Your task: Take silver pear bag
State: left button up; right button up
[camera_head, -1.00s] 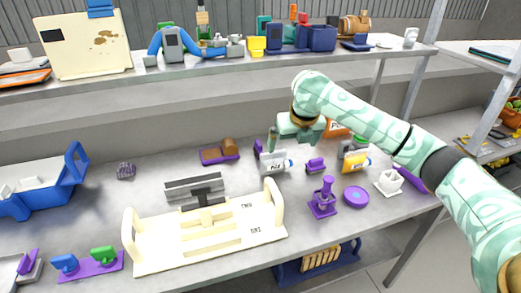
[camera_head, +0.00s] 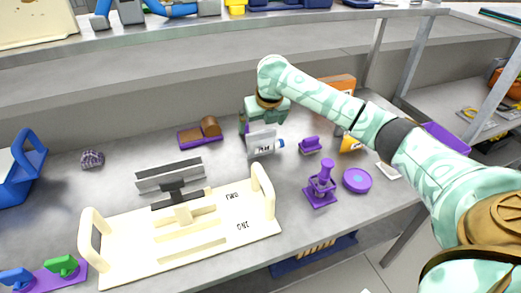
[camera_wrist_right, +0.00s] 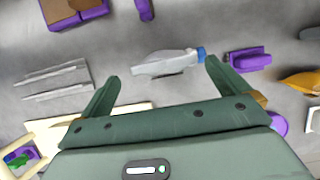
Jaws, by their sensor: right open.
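The silver pear bag (camera_head: 262,144) is a small silver-white pouch with dark lettering and a blue cap pointing right. It stands on the grey table right of the middle in the head view. In the right wrist view, the bag (camera_wrist_right: 165,64) shows from above, as a narrow silver shape with its blue cap near the right finger. My right gripper (camera_head: 264,118) is just above and behind the bag in the head view. In the wrist view its fingers (camera_wrist_right: 160,72) are open, with the bag across the gap between them and not clasped. My left gripper is not in view.
A purple holder with a brown piece (camera_head: 200,132) stands left of the bag. A small purple block (camera_head: 310,146), a purple stamp-like stand (camera_head: 320,186) and a purple disc (camera_head: 357,180) are to the right. A cream press frame (camera_head: 255,226) lies in front. A shelf edge (camera_head: 200,32) runs behind.

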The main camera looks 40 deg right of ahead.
aim_at(261, 132)
jog(key=b+x, duration=0.2)
jog(key=x, duration=0.1)
jog(key=b+x, duration=0.1)
jog(key=x, duration=0.1)
jog(key=shift+s+d+f, duration=0.1)
jog(key=shift+s, duration=0.25)
jog(key=shift+w+f+b, duration=0.2)
jog(key=shift+f+b, duration=0.1)
jog(key=shift+r, duration=0.25)
jog(key=c, duration=1.6)
